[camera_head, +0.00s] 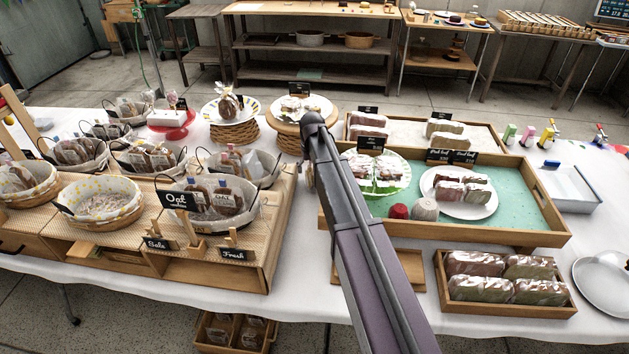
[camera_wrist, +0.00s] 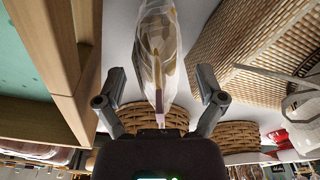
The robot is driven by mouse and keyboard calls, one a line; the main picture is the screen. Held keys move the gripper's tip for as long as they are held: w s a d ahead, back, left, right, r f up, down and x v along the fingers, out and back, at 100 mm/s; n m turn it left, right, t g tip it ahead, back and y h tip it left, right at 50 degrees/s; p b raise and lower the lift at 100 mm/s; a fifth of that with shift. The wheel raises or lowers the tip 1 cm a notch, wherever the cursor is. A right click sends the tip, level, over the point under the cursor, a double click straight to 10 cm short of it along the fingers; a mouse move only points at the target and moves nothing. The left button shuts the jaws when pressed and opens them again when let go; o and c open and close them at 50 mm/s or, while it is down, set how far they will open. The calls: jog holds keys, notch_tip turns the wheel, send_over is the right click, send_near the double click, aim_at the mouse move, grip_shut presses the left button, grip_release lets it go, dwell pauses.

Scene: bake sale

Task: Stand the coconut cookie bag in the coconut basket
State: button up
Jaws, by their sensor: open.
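My gripper (camera_wrist: 160,80) is open in the wrist view, one finger on each side of a clear cookie bag (camera_wrist: 157,40). The bag has tan pieces inside and a purple-tipped narrow end towards the palm. Gaps show between the bag and both fingertips. White cloth shows around it; I cannot read a label on it. In the head view my arm hides this bag and the fingers. An empty basket with a dotted liner (camera_head: 70,211) stands on the left riser. I cannot tell which basket is the coconut one.
The woven riser (camera_head: 277,228) holds several baskets, and small signs stand along its front; one reads "Oat". A wooden tray with a teal base (camera_head: 545,225) lies right of my arm. Wicker stands (camera_head: 235,133) with plates are behind. White cloth between riser and tray is clear.

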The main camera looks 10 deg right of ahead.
dwell(0.5)
jog(key=c, duration=0.9)
